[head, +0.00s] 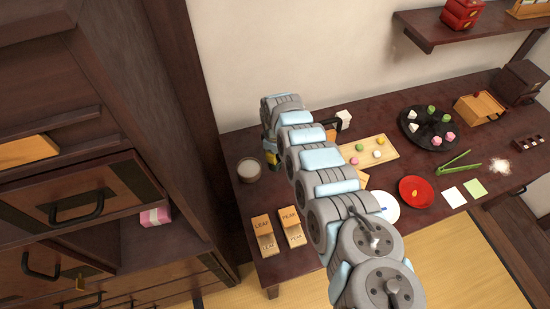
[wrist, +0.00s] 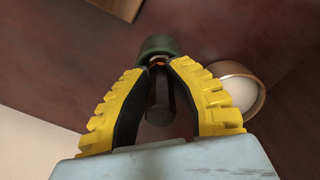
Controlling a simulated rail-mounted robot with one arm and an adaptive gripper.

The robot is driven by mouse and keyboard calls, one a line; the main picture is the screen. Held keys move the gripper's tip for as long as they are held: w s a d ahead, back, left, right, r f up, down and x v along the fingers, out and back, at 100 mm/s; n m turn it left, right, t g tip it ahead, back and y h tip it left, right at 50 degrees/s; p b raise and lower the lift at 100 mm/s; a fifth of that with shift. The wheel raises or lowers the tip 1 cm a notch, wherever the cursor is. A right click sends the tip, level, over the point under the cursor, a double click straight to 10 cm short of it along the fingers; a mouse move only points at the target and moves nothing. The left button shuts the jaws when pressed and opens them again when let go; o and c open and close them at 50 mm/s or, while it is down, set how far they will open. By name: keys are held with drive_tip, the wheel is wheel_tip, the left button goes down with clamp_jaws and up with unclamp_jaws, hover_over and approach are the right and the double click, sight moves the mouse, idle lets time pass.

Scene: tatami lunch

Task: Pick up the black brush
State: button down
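My gripper (wrist: 163,66) has yellow ribbed fingers with black inner pads. In the wrist view its fingers are on both sides of a black handle (wrist: 159,108), which looks like the black brush. The handle rises toward the camera from a dark green round piece (wrist: 158,46), with a small orange part between. The fingertips are close to the handle; whether they touch it I cannot tell. In the head view my gripper (head: 270,154) is low at the table's back left, and my arm hides most of the brush.
A white-filled round bowl (head: 249,169) stands close beside the gripper; the wrist view also shows the bowl (wrist: 240,88). Wooden boxes marked LEAF (head: 264,234) and PEAK (head: 291,226) stand nearer the front. A sweets board (head: 385,160) lies to the right. A dark cabinet (head: 150,150) stands left.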

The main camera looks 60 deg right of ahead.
drive_tip(key=shift+r, duration=0.1)
idle(0.3)
wheel_tip(320, 180, up, 10)
drive_tip(key=p, duration=0.3)
drive_tip(key=shift+d, duration=0.1)
drive_tip(key=s+d+r+m, duration=0.4)
drive_tip(key=s+d+r, duration=0.1)
drive_tip(key=d, duration=0.3)
drive_tip(key=shift+s, duration=0.65)
drive_tip(key=shift+s+r+m, duration=0.2)
drive_tip(key=shift+s+m, duration=0.1)
drive_tip(key=shift+s, duration=0.05)
drive_tip(key=shift+d+f, duration=0.1)
idle(0.5)
drive_tip(key=shift+s+d, duration=0.1)
drive_tip(key=shift+d, duration=0.05)
drive_tip(key=shift+s, duration=0.15)
idle(0.4)
